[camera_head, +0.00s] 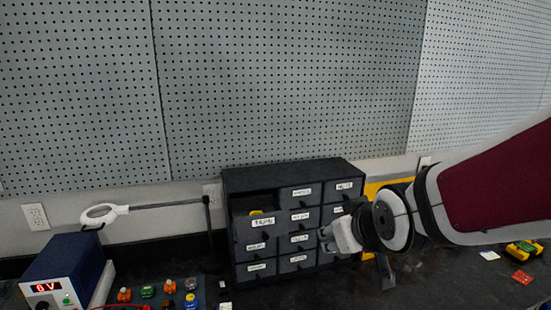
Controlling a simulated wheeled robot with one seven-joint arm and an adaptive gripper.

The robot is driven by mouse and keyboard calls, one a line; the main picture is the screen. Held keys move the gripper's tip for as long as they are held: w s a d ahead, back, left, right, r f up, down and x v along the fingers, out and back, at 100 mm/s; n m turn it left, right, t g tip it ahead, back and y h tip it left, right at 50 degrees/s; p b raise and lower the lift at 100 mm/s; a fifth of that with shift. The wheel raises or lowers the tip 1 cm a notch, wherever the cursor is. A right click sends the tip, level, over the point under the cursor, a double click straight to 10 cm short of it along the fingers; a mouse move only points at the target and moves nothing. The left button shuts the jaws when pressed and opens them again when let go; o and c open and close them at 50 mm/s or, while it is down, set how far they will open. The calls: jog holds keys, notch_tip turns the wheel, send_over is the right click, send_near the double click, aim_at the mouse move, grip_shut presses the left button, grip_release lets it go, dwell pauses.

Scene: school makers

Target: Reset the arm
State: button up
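My arm reaches in from the right edge, its white and dark wrist in front of the right side of the black drawer cabinet (294,172). My gripper (327,240) points left, close to the cabinet's lower right drawers. It is small and seen from the side, so whether the fingers are apart is unclear. No held object shows. The upper left drawer (263,231) is pulled out, and something yellow (256,212) shows inside it. The other drawers look shut, though my gripper and wrist cover some on the right.
A blue power supply (62,275) stands at the left, near a white magnifier lamp (103,213). Several small coloured parts (168,288) lie in front. A yellow multimeter (523,249) and a red piece (522,277) lie at the right. Pegboard (290,80) covers the wall behind.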

jog(key=s+d+r+m+g, duration=0.1)
jog(key=s+d+r+g, duration=0.1)
jog(key=s, duration=0.7)
jog(key=s+d+r+m+g+h, duration=0.1)
jog(key=s+d+r+m+g, duration=0.1)
jog(key=s, duration=0.8)
jog(key=d+r, duration=0.1)
jog(key=d, duration=0.1)
jog(key=shift+d+r, duration=0.15)
jog(key=shift+d, duration=0.2)
